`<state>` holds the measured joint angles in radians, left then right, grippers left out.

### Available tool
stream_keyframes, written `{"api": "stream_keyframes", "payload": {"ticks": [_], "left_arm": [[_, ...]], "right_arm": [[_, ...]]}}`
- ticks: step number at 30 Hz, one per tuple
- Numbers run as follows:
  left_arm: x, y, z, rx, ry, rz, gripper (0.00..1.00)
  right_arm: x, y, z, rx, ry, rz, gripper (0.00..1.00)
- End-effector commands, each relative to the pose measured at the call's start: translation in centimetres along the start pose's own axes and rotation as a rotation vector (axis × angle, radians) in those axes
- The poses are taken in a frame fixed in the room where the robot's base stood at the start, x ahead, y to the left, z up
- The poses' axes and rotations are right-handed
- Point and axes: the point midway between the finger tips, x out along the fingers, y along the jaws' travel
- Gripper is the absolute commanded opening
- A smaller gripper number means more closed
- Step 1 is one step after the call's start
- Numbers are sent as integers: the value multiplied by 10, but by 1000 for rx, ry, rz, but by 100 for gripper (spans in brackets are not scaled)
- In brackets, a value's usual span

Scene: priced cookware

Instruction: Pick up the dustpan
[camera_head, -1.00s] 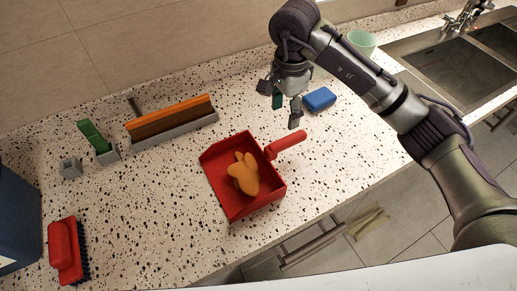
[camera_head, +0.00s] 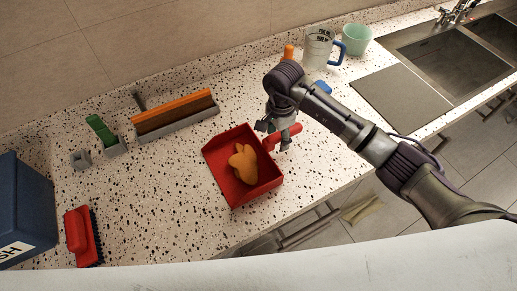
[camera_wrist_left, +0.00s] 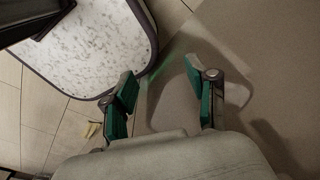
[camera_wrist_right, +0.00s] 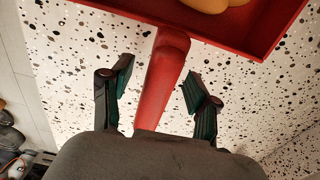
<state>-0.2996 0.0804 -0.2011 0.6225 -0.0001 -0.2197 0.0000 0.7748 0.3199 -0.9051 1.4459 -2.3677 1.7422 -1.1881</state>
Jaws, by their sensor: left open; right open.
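The red dustpan (camera_head: 223,158) lies on the speckled counter with an orange-brown lump (camera_head: 243,162) in its pan. Its handle points right toward my right gripper (camera_head: 279,138). In the right wrist view the red handle (camera_wrist_right: 162,80) runs between the two open fingers of my right gripper (camera_wrist_right: 155,85), with a gap on both sides. The pan's red edge (camera_wrist_right: 215,28) shows at the top there. My left gripper (camera_wrist_left: 163,92) is open and empty above the floor, away from the counter; it is not in the head view.
A red brush (camera_head: 78,238) and a blue bin (camera_head: 22,205) stand at the left. An orange-and-brown brush in a grey holder (camera_head: 175,135) lies at the back. A measuring jug (camera_head: 318,48), a green cup (camera_head: 357,40) and a sink (camera_head: 455,55) are at the right.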

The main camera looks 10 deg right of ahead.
Motion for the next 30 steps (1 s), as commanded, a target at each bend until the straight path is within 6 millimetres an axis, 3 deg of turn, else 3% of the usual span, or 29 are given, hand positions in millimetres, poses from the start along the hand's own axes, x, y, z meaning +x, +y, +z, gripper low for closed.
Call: {"api": "stream_keyframes", "payload": {"ticks": [5,15,16,30], "left_arm": [[0,1,8,0,-13,1,58],[1,0,4,-1,-8,0,58],[1,0,4,-1,-7,0,58],[6,0,1,-2,-1,0,58]], "right_arm": [[0,0,0,0,0,-1,59],[0,0,0,0,0,-1,2],[0,0,0,0,0,-1,0],[-8,-2,0,-1,0,-7,0]]}}
